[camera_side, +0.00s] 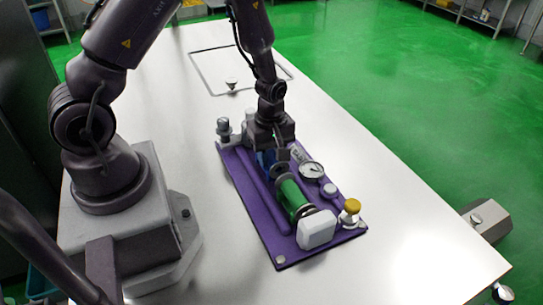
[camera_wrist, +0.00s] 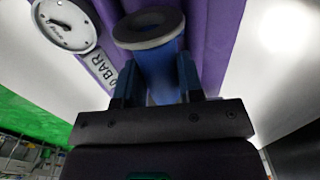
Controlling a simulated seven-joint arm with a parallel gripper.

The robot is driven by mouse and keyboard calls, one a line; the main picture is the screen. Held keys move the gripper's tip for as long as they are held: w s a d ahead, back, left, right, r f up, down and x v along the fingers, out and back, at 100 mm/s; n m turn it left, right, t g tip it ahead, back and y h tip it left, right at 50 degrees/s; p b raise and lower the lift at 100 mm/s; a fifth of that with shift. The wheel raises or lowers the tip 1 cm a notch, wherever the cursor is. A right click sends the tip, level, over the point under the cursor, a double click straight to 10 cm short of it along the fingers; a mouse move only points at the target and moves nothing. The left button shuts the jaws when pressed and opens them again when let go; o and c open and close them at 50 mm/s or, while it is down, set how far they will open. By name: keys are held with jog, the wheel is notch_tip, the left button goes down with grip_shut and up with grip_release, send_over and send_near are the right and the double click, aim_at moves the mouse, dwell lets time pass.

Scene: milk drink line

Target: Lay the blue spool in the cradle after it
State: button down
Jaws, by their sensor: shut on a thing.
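The blue spool (camera_side: 265,160) shows only in part in the side view, under my gripper (camera_side: 272,152). In the wrist view my gripper (camera_wrist: 158,80) is shut on the blue spool (camera_wrist: 158,68), with a finger on each side and its grey end flange toward the top. A green spool (camera_side: 293,197) lies on the purple panel (camera_side: 251,208), in line with the blue one and nearer the white block. The cradle under the blue spool is hidden by my gripper and the spool, so I cannot tell whether the spool rests in it.
A round gauge (camera_side: 312,171) stands right of the spools. A white block (camera_side: 316,230) and a yellow knob (camera_side: 350,206) stand at the panel's near end. A metal fitting (camera_side: 224,128) stands at its far end. The pale table around the panel is mostly clear.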

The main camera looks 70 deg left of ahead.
jog(key=shift+f, duration=0.45)
jog(key=c, duration=0.8)
grip_release()
jog(key=shift+f, duration=0.1)
jog(key=shift+o, duration=0.2)
notch_tip(320, 180, up, 12)
notch_tip(320, 180, up, 12)
jog(key=m+t, duration=0.3)
jog(key=m, duration=0.5)
send_over(271, 152)
jog(key=s+d, duration=0.4)
jog(key=s+d+r+m+t, duration=0.2)
jog(key=s+r+m, duration=0.5)
jog(key=m, duration=0.3)
jog(key=shift+s+d+t, duration=0.3)
jog(key=shift+s+d, duration=0.05)
jog(key=shift+s, duration=0.2)
